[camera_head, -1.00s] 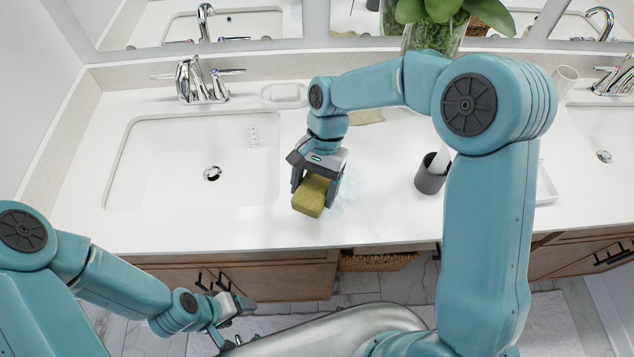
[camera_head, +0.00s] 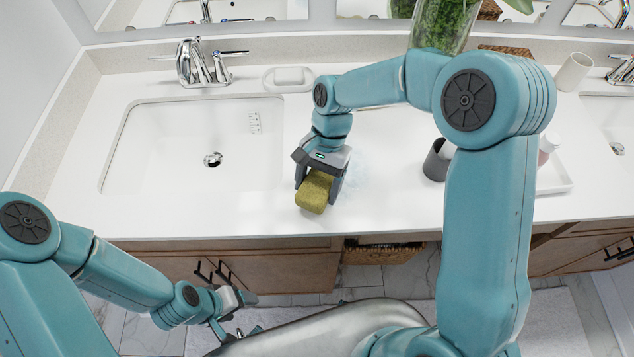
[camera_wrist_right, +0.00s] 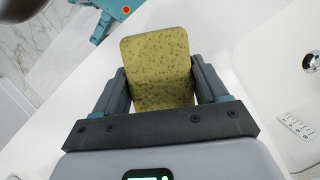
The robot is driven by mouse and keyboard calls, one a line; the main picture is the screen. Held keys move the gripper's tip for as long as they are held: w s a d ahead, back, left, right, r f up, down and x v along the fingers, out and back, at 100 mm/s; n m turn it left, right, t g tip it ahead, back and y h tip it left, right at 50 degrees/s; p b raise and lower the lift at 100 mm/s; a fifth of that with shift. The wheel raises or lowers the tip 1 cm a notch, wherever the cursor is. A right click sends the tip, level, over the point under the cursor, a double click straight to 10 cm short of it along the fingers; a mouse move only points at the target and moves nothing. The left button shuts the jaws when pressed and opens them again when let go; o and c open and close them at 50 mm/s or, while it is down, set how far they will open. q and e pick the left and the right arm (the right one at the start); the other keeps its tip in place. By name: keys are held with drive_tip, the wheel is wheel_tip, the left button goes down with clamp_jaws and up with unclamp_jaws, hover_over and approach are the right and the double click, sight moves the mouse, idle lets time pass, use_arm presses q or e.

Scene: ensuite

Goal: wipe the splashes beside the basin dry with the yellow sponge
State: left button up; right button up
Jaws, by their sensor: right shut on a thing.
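The yellow sponge (camera_head: 314,192) is between the fingers of my right gripper (camera_head: 318,182), which is shut on it. It also shows in the right wrist view (camera_wrist_right: 158,68), held between both dark fingers. Sponge and gripper are low over the white counter, right of the left basin (camera_head: 195,150); I cannot tell whether the sponge touches the counter. Faint bluish splashes (camera_head: 357,174) show on the counter just right of my right gripper, partly hidden by it. My left gripper (camera_head: 243,312) is low in front of the cabinet, away from the counter; its jaws are too small to judge.
A chrome faucet (camera_head: 200,63) stands behind the left basin, with a soap dish (camera_head: 288,79) beside it. A dark cup (camera_head: 437,160), a white tray (camera_head: 556,180) and a glass vase (camera_head: 440,28) stand to the right. The counter's front strip is clear.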

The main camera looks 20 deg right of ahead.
sight(359, 180)
drive_tip(key=shift+f+b, duration=0.7)
drive_tip(key=shift+f, duration=0.35)
drive_tip(key=shift+d, duration=0.1)
drive_tip(key=shift+s+d+r, duration=0.1)
drive_tip(key=shift+s+d, duration=0.1)
drive_tip(key=shift+d, duration=0.5)
drive_tip(key=shift+s+d+r, duration=0.1)
drive_tip(key=shift+s+d, duration=0.1)
drive_tip(key=shift+d, duration=0.5)
drive_tip(key=shift+s+d+f, duration=0.1)
drive_tip(key=shift+s+d, duration=0.15)
drive_tip(key=shift+d, duration=0.5)
drive_tip(key=shift+s+d+f, duration=0.1)
drive_tip(key=shift+s+d, duration=0.1)
drive_tip(key=shift+d, duration=0.5)
drive_tip(key=shift+w+d+r+p, duration=0.1)
drive_tip(key=shift+w+d+p, duration=0.2)
drive_tip(key=shift+w+d, duration=0.6)
drive_tip(key=shift+d, duration=0.3)
drive_tip(key=shift+w+d+p, duration=0.3)
drive_tip(key=shift+w+d, duration=0.25)
drive_tip(key=shift+d, duration=0.3)
drive_tip(key=shift+w+d+p, duration=0.25)
drive_tip(key=shift+w+d, duration=0.3)
drive_tip(key=shift+d, duration=0.25)
